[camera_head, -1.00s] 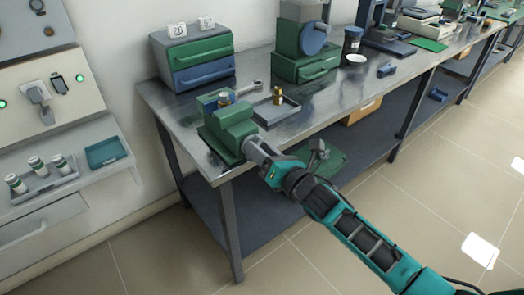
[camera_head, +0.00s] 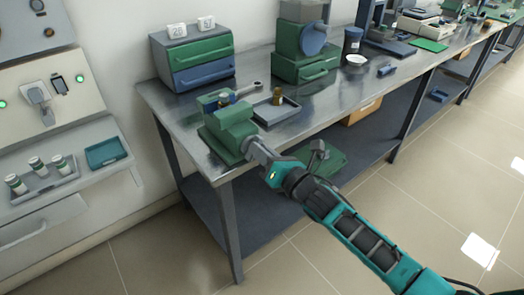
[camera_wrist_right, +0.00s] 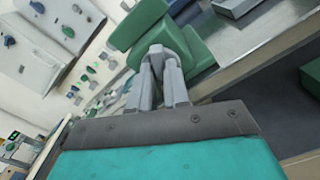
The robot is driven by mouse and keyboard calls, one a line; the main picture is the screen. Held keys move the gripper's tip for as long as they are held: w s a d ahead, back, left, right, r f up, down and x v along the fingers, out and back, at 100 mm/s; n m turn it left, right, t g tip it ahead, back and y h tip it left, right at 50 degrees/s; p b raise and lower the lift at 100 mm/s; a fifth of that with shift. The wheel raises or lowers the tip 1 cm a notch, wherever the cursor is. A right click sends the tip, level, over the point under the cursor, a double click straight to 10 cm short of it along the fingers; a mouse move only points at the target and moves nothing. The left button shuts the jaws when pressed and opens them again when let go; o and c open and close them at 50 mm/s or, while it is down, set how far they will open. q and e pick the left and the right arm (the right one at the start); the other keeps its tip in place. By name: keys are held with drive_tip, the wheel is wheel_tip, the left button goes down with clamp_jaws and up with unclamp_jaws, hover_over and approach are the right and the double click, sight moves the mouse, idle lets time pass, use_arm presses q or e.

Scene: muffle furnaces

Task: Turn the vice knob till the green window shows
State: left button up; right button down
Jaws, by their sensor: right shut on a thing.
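The green vice (camera_head: 232,120) sits on the near left corner of the metal workbench. It also fills the top middle of the right wrist view (camera_wrist_right: 196,48). My right gripper (camera_head: 251,146) reaches its front side from the lower right. In the right wrist view the grey fingers (camera_wrist_right: 158,58) are closed together against the vice front, shut on the vice knob. The knob is mostly hidden by the fingers, and I cannot tell its angle. I see no green window apart from the vice's own green body. My left gripper is not in view.
A small grey tray (camera_head: 266,115) with a brass piece (camera_head: 277,97) lies right of the vice. A drawer box (camera_head: 172,64) and a green machine (camera_head: 300,66) stand behind. The workbench edge (camera_head: 290,137) runs close under my arm. Floor in front is clear.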

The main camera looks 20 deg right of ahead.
drive_tip(key=shift+s+a+f+n+p, duration=0.15)
drive_tip(key=shift+n+p, duration=0.95)
drive_tip(key=shift+n, duration=4.55)
drive_tip(key=shift+w+a+f+n+p, duration=0.2)
drive_tip(key=shift+n+p, duration=0.85)
drive_tip(key=shift+n, duration=4.55)
drive_tip(key=shift+s+a+f+n+p, duration=0.2)
drive_tip(key=shift+n+p, duration=0.9)
drive_tip(key=shift+n, duration=4.55)
drive_tip(key=shift+d, duration=0.1)
